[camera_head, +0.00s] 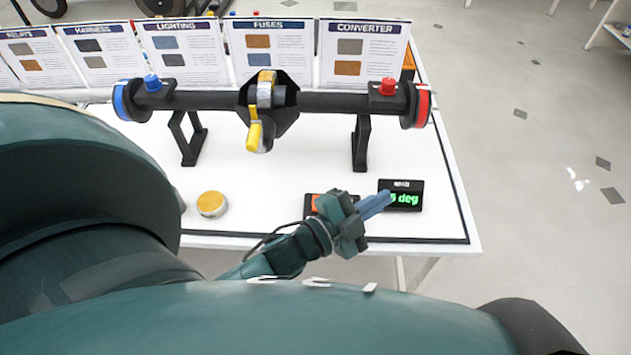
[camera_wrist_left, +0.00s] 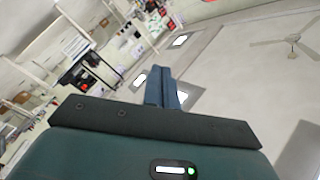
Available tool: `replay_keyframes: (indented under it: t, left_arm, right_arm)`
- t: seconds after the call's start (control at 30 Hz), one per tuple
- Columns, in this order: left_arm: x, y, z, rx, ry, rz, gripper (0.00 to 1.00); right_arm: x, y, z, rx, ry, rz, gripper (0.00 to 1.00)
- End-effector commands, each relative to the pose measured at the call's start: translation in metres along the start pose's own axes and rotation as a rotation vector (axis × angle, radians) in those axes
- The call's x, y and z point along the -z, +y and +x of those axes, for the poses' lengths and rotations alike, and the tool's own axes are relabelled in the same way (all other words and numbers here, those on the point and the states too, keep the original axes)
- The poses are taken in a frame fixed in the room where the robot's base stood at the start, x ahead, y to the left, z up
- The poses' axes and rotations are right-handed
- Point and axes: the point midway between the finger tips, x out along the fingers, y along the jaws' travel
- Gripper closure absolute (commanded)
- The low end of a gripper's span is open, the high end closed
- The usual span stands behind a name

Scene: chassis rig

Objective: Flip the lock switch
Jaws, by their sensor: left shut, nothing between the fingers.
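A black axle bar (camera_head: 330,101) lies across two black stands on a white table. A yellow lever (camera_head: 254,135) hangs down from the hub at its middle. A dark box with an orange top (camera_head: 315,206) sits near the table's front edge, partly hidden behind my left gripper. I cannot tell for certain which of these is the lock switch. My left gripper (camera_head: 383,199) is shut and empty, in front of the bar and beside a small display with green digits (camera_head: 405,196). Its blue fingers also lie together in the left wrist view (camera_wrist_left: 162,72). My right gripper is not in view.
A round yellow button (camera_head: 211,204) sits on the table left of my gripper. Blue (camera_head: 152,82) and red (camera_head: 388,86) knobs top the bar's ends. Labelled panels (camera_head: 361,53) stand behind. Bare table lies between the bar and the front row.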

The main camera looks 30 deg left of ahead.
Motion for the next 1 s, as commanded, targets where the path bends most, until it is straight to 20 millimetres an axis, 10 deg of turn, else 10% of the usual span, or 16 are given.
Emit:
replay_keyframes:
  t: [0.13, 0.33, 0.47, 0.63, 0.67, 1.0]
  left_arm:
    - [0.074, -0.029, 0.023, 0.133, 0.419, 0.564, 1.00]
    - [0.145, -0.011, 0.003, 0.326, 0.978, 1.323, 1.00]
    - [0.142, 0.018, -0.020, 0.425, 1.346, 1.789, 1.00]
    - [0.084, 0.040, -0.038, 0.458, 1.869, 2.329, 1.00]
    - [0.069, 0.039, -0.039, -0.443, -1.967, -2.407, 1.00]
    - [-0.063, -0.054, -0.046, 0.099, -1.630, -1.501, 1.00]
  right_arm:
    - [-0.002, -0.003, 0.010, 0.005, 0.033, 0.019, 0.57]
    - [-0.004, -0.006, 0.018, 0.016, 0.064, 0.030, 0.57]
    - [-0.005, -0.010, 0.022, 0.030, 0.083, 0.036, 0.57]
    - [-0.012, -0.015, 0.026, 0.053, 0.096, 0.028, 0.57]
    - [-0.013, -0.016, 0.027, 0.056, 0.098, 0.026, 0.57]
    - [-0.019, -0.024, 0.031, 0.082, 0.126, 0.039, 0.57]
